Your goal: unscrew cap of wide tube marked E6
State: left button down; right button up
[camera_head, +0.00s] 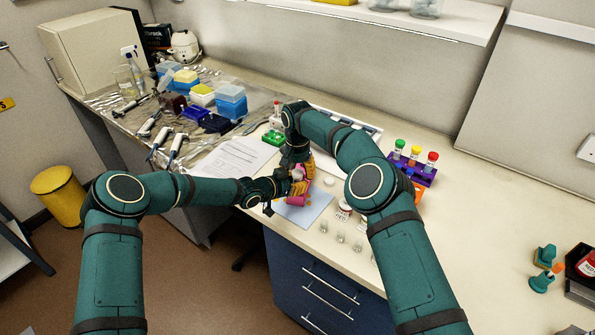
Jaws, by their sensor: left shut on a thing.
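My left gripper (288,188) reaches in from the left over a pale blue mat (317,208), at a pink and orange item (301,196). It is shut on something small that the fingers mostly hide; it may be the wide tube. My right gripper (300,172) comes down from above, close to the left one, with yellow-orange parts showing around it. Its fingertips are hidden, so I cannot tell if it is open. No E6 mark is legible and I cannot make out the cap.
A purple rack (428,176) with green, yellow and red capped tubes stands right of my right arm. A green rack (273,138) and paper sheets (232,160) lie behind. Jars (343,212) and small glass vials (340,237) stand near the front edge.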

jog(key=shift+r, duration=0.1)
jog(key=shift+o, duration=0.4)
notch_tip(320, 180, up, 8)
jog(key=shift+f, duration=4.1)
grip_shut()
jog(key=shift+c, duration=0.4)
grip_release()
jog(key=shift+r, duration=0.1)
